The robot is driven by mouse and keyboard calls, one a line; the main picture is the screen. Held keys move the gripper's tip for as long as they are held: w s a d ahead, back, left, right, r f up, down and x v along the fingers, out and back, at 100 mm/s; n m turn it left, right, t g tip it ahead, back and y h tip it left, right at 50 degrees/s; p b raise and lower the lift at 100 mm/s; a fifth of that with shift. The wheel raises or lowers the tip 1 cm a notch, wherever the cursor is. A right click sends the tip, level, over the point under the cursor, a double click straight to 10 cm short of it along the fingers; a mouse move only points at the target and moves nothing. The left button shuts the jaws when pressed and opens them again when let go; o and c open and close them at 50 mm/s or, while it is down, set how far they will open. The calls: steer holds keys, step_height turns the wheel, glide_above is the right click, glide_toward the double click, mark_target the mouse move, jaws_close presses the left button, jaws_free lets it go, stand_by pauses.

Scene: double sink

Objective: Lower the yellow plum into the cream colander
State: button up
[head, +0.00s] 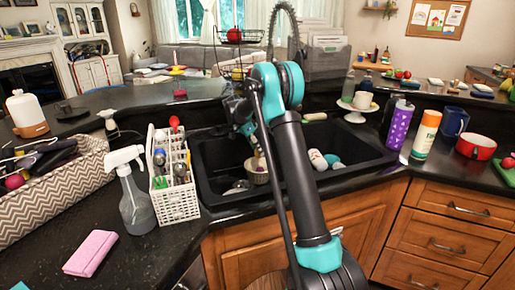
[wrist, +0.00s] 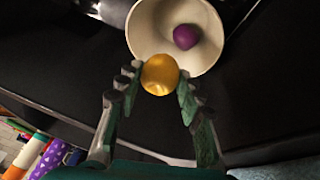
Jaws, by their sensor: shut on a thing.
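The yellow plum (wrist: 160,75) is between the fingertips of my gripper (wrist: 159,78) in the wrist view. The gripper is shut on it. The cream colander (wrist: 146,30) lies beyond the plum in the wrist view, and the plum overlaps its near rim in the picture. A round purple fruit (wrist: 186,36) is inside the colander. In the head view the colander (head: 257,175) stands in the left part of the black sink, below the end of my arm. My arm hides much of the gripper there, and the gap between plum and colander is hard to judge.
The black double sink (head: 208,183) has white and green items (head: 318,160) in its right part. A white utensil caddy (head: 176,204) and a spray bottle (head: 136,200) stand left of it. A purple bottle (head: 399,126) and an orange-and-white bottle (head: 426,134) stand at right.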

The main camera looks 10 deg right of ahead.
steer(key=shift+f, duration=3.45)
steer(key=shift+f, duration=0.9)
steer(key=o, duration=1.2)
steer(key=shift+o, duration=0.2)
